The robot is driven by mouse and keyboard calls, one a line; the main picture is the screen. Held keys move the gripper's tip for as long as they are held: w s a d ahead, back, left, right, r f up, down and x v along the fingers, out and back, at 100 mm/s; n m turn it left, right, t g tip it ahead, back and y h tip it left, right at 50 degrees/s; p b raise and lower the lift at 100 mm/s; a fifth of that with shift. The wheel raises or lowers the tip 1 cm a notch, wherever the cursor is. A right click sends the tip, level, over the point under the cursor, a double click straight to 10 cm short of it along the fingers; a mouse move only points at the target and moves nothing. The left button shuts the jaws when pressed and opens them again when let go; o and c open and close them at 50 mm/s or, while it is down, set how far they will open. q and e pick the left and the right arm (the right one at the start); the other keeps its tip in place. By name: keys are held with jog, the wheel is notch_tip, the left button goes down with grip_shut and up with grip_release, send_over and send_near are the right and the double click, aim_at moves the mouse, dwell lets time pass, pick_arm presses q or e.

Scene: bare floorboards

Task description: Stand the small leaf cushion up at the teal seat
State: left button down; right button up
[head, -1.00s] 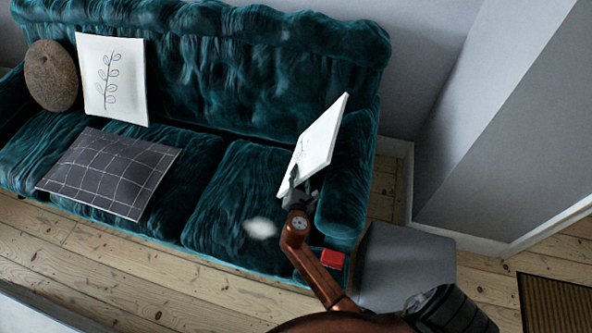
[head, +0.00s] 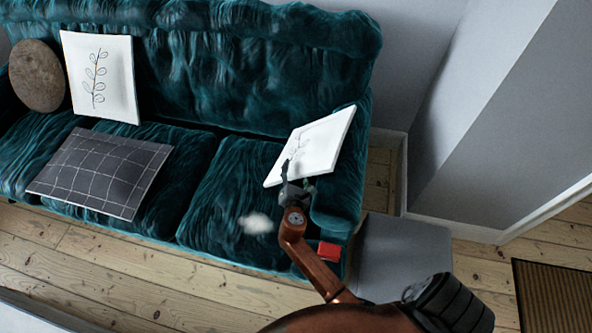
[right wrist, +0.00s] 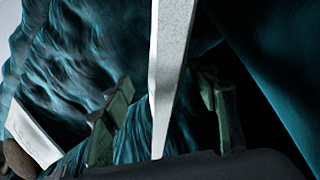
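The small leaf cushion (head: 322,142), white with a thin plant drawing, is tilted at the right end of the teal seat (head: 225,195), beside the right armrest (head: 347,170). Its drawn face now looks mostly upward. My right gripper (head: 297,187) is at the cushion's near lower edge. In the right wrist view the cushion (right wrist: 172,70) shows edge-on between the two fingers (right wrist: 162,115), with a gap on each side, so the gripper is open. Whether the cushion rests on the armrest or backrest is unclear. My left gripper is not in view.
A larger white leaf cushion (head: 100,80) and a round brown cushion (head: 38,76) lean at the sofa's left. A dark grid cushion (head: 100,172) lies on the seat. A red block (head: 328,250) and a grey box-like piece (head: 402,258) are near the armrest's front.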

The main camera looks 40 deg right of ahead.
aim_at(296, 177)
jog(key=shift+s, duration=0.15)
jog(key=shift+s+a, duration=0.25)
jog(key=shift+a, duration=0.05)
jog(key=v, duration=0.6)
jog(key=shift+s+a+r, duration=0.15)
jog(key=shift+s, duration=0.05)
